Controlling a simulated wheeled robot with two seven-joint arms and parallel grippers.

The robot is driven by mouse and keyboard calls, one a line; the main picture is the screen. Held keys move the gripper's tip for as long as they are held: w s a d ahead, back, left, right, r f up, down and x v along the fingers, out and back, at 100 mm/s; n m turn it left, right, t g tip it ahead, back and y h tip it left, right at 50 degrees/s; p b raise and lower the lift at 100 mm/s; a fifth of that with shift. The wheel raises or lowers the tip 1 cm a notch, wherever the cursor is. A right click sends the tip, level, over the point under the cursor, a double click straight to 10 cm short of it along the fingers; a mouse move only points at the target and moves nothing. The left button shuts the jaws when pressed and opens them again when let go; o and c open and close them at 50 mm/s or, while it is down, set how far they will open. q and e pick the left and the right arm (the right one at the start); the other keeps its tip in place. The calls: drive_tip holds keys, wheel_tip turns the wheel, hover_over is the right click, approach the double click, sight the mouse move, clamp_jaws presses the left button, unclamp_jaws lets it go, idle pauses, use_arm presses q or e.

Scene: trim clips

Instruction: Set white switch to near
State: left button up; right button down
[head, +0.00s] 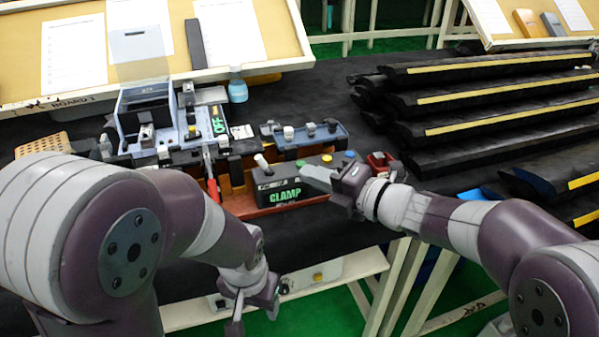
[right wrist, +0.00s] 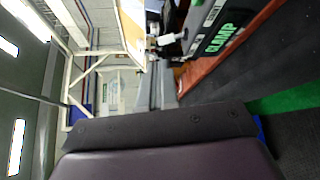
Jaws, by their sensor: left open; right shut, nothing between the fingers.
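The white switch (head: 262,162) is a small white lever on the top left of the dark box with the green CLAMP label (head: 284,196). Its tip leans toward the left in the head view. In the right wrist view the white switch (right wrist: 172,39) sticks out beside the CLAMP box (right wrist: 222,38). My right gripper (head: 310,177) is shut and empty at the right end of the CLAMP box, to the right of the switch and apart from it. My left gripper (head: 238,314) is open and empty, low in front of the table edge, away from the box.
A red tray (head: 270,211) lies under the CLAMP box. A red-handled tool (head: 212,186) stands to its left. A blue-grey fixture (head: 160,130) with an OFF label and a clear lid is behind. Long dark trim pieces (head: 490,105) are stacked at the right.

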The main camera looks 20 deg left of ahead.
use_arm(q)
drive_tip(key=shift+w+a, duration=0.15)
drive_tip(key=shift+a, duration=0.05)
use_arm(e)
drive_tip(key=v, duration=0.4)
drive_tip(key=shift+s+d+r, duration=0.1)
drive_tip(key=shift+d+r, duration=0.1)
